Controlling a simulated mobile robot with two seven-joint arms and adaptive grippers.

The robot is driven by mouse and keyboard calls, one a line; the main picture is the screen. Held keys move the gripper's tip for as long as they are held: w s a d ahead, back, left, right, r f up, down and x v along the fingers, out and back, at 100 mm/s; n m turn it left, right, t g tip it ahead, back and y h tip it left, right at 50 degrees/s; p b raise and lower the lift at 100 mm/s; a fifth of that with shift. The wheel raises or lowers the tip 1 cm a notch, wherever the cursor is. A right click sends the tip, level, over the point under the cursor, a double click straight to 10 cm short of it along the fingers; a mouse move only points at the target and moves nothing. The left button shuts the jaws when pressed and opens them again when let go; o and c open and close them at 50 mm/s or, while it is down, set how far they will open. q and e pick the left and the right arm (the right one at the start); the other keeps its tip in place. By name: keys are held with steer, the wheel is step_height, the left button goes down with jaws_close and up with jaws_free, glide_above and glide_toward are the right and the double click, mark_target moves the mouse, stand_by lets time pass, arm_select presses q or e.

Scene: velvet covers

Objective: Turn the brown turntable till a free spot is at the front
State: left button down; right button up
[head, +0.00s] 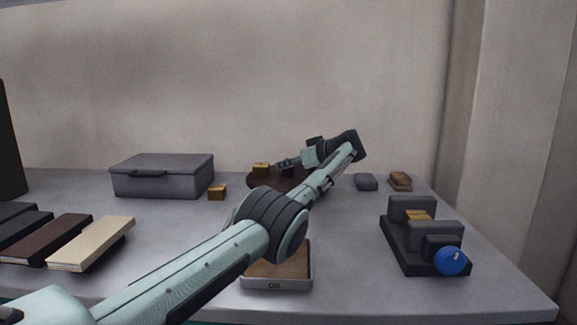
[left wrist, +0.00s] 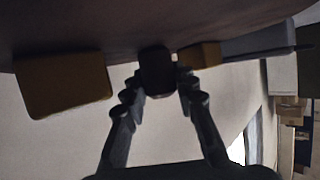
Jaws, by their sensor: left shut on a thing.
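The brown turntable (head: 256,182) lies at the back of the table, partly hidden behind my left arm and gripper. A gold block (head: 261,169) stands on it toward the left. My left gripper (head: 280,164) reaches over the turntable from the right, its fingers pointing left. The left wrist view is upside down, with the brown surface (left wrist: 130,25) along the top. There the left gripper (left wrist: 158,92) is shut on a dark knob (left wrist: 156,70) at that surface. A gold block (left wrist: 63,85) is beside it, and a smaller one (left wrist: 200,55) is farther off. My right gripper is not shown.
A grey case (head: 162,177) and a loose gold block (head: 217,192) are left of the turntable. Several books (head: 92,243) lie at the left. A tray (head: 304,284) is in front. A dark fixture with a blue knob (head: 451,261) stands right.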

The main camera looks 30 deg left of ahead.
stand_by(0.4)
arm_select(q)
steer(key=c, duration=1.2)
jaws_free()
steer(key=shift+o, duration=0.2)
steer(key=v, duration=1.1)
steer(key=shift+d+r, duration=0.1)
steer(key=shift+d, duration=0.1)
steer(key=shift+s+d, duration=0.1)
steer(key=shift+d, duration=0.1)
